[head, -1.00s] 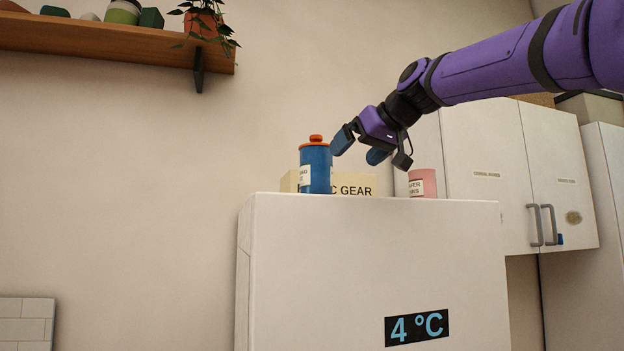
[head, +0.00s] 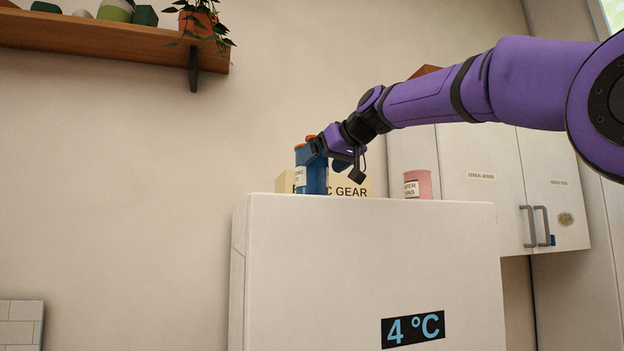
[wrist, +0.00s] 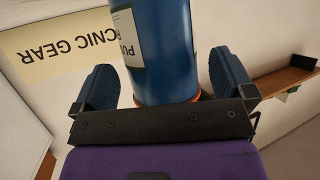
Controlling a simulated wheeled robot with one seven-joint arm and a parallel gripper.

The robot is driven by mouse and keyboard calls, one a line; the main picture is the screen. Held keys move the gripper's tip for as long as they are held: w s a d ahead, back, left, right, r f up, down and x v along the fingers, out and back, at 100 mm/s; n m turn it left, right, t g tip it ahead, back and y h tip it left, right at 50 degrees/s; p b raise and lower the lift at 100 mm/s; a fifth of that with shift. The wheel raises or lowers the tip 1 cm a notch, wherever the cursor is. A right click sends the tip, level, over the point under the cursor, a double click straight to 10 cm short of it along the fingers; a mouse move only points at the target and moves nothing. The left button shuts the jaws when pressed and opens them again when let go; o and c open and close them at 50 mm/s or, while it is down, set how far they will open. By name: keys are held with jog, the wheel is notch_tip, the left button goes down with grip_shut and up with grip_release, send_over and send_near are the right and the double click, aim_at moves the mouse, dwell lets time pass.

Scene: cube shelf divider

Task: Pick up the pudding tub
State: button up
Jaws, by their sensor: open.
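The pudding tub (head: 314,182) is a blue cylinder with an orange lid and a white label. It stands upright on top of the white fridge (head: 370,250), near its left side. My gripper (head: 322,158) is at its upper part. In the wrist view the blue tub (wrist: 160,50) is between the two open blue fingers (wrist: 164,80), with a gap on each side. Its orange lid is close to the gripper's palm and mostly hidden. The label shows only its first letters, "PU".
A cream box marked "PICNIC GEAR" (head: 352,185) stands right behind the tub. A pink tub (head: 418,184) stands further right on the fridge. White wall cupboards (head: 480,165) are at the right. A wooden shelf (head: 100,42) with a plant is at the upper left.

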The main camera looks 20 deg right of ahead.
jog(key=x, duration=0.3)
jog(key=c, duration=1.7)
jog(key=shift+o, duration=0.2)
jog(key=shift+r, duration=0.1)
